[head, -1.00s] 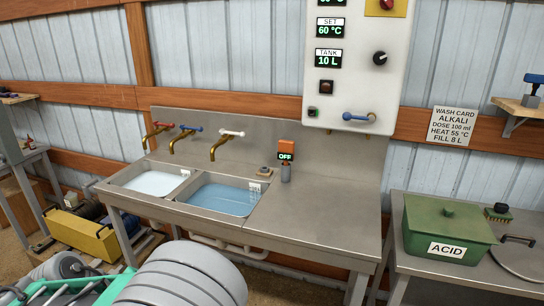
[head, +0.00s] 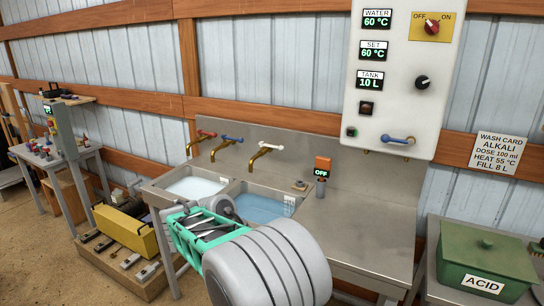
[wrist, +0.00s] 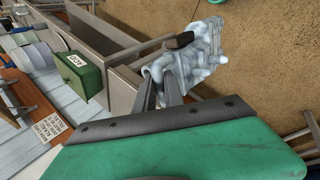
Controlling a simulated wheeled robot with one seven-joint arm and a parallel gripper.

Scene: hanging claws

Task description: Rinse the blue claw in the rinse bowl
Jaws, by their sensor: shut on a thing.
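My gripper (wrist: 162,88) is shut on a claw (wrist: 190,55) in the wrist view. The claw is mottled white and pale blue-grey, as if coated in foam, with a dark part on top. In the head view my gripper (head: 212,207) is in front of the sink's near edge, and the claw is a small grey shape partly hidden by it. The sink has two bowls: the left bowl (head: 192,187) holds whitish liquid and the right bowl (head: 262,207) holds clear blue water. Their small labels are unreadable, so I cannot tell which is named the rinse bowl.
Red, blue and white taps (head: 233,140) hang over the bowls. A bottle with an OFF display (head: 322,170) stands right of them. A green ACID box (head: 487,262) is at the far right. A yellow box (head: 125,235) is low on the left.

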